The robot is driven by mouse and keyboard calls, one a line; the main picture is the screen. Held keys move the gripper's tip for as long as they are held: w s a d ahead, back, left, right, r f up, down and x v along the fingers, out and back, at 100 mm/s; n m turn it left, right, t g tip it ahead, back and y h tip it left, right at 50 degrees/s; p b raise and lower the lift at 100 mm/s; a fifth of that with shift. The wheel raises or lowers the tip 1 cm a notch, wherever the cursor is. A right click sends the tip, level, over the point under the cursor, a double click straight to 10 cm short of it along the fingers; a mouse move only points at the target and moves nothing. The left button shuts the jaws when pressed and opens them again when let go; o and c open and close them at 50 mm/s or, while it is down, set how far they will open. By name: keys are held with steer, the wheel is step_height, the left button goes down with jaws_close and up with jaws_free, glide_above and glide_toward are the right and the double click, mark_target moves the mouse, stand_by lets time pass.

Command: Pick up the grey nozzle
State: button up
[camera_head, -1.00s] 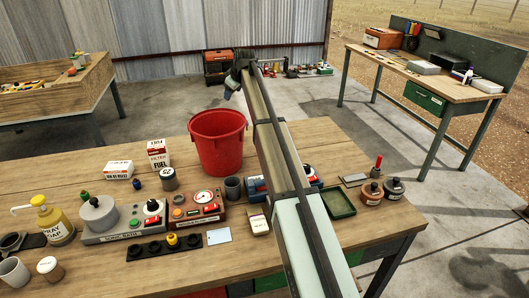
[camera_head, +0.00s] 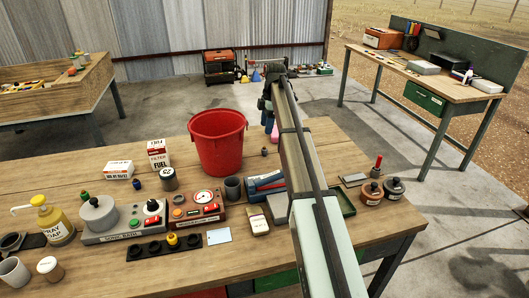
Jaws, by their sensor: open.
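A small dark grey piece (camera_head: 264,152), which looks like the grey nozzle, stands on the wooden workbench (camera_head: 70,178) just right of the red bucket. It is too small to make out in detail. My gripper (camera_head: 270,128) hangs at the far end of my arm, pointing down, beyond and slightly right of the piece. It is open, and I see nothing held in it. Its fingertips are small and partly hidden by my arm. A black strip holder (camera_head: 152,250) at the bench front carries a yellow nozzle (camera_head: 173,239).
The red bucket (camera_head: 217,143) stands tall left of my gripper. A pink object (camera_head: 275,135) shows partly beside my arm. A blue tool tray (camera_head: 265,187), grey cup (camera_head: 233,188) and green tray (camera_head: 345,203) stand nearer. Bare wood lies around the grey piece.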

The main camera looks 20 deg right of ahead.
glide_above(264, 147)
steer(key=f, duration=0.3)
steer(key=w+f, duration=0.1)
steer(key=f, duration=0.1)
steer(key=shift+d+f, duration=0.3)
steer(key=shift+d, duration=0.05)
steer(key=shift+s+a+f, duration=0.1)
steer(key=shift+s+f, duration=0.1)
steer(key=shift+f, duration=1.1)
steer(key=shift+s+a+f, duration=0.1)
steer(key=shift+s+f, duration=0.1)
steer(key=shift+f, duration=1.1)
steer(key=c, duration=1.1)
steer(key=shift+r, duration=0.15)
